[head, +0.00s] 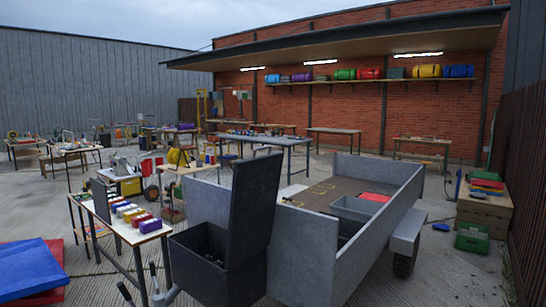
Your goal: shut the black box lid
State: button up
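The black box (212,262) stands at the front end of a grey trailer, low in the middle of the head view. Its lid (254,207) is open and stands close to upright along the box's right side. The box's open top faces up, and its inside is dark, with contents I cannot make out. My gripper is not in view, so its place relative to the lid cannot be seen.
The grey trailer (303,253) stands right of the box, with a grey crate (356,208) in its bed. Handle-like metal parts (157,290) stick up left of the box. A table (115,228) with coloured blocks stands further left. Blue and red mats (32,270) lie far left.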

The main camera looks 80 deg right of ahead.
aim_at(256, 182)
jog(key=u, duration=0.55)
jog(key=k, duration=0.15)
jog(key=z, duration=2.95)
jog(key=k, duration=0.6)
jog(key=u, duration=0.1)
jog(key=i, duration=0.6)
jog(key=z, duration=0.1)
